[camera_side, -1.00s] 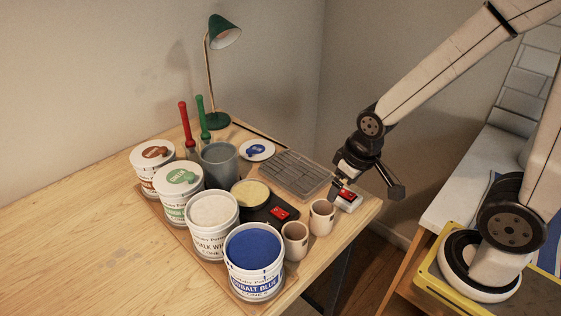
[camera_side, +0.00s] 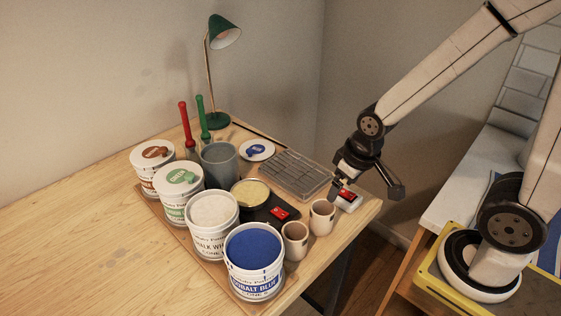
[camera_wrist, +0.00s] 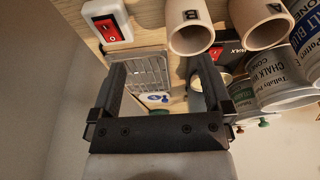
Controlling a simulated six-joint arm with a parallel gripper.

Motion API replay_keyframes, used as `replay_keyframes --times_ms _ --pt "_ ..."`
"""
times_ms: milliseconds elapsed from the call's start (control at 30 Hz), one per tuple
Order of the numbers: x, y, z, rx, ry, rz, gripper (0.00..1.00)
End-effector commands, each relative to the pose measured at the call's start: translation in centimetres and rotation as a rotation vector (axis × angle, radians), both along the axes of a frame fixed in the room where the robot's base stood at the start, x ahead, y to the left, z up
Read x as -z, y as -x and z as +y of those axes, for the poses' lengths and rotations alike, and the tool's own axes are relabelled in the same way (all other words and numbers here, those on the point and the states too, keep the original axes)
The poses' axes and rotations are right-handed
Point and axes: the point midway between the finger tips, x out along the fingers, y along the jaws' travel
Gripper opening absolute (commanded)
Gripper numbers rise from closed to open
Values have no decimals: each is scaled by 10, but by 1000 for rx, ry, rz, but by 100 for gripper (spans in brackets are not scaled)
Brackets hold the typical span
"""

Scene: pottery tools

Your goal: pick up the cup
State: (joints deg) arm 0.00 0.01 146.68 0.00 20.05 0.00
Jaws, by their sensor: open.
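Two beige cups stand near the table's right front edge. One cup (camera_side: 322,218) is closer to my gripper, and the other cup (camera_side: 295,241) stands beside the blue tub. In the wrist view the cup marked B (camera_wrist: 190,30) and the cup marked A (camera_wrist: 266,25) sit at the top, beyond the fingers. My gripper (camera_side: 340,188) is open and empty, just behind and above the nearer cup and apart from it. In the wrist view its two fingers (camera_wrist: 158,75) are spread with nothing between them.
A white box with a red switch (camera_side: 348,200) lies right of the cups. Glaze tubs (camera_side: 254,265) crowd the left side. A grey divided tray (camera_side: 285,172) lies behind, with a wax pan (camera_side: 252,193) nearby. The table's left part is clear.

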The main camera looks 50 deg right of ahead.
Motion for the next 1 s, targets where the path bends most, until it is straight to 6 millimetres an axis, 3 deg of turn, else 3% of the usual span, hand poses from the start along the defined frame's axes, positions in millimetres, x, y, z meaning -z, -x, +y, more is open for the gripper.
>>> replay_keyframes --times_ms 467,1000 --pt "1 -3 3 115 -28 17 100" --pt "9 -13 18 759 -140 112 100"
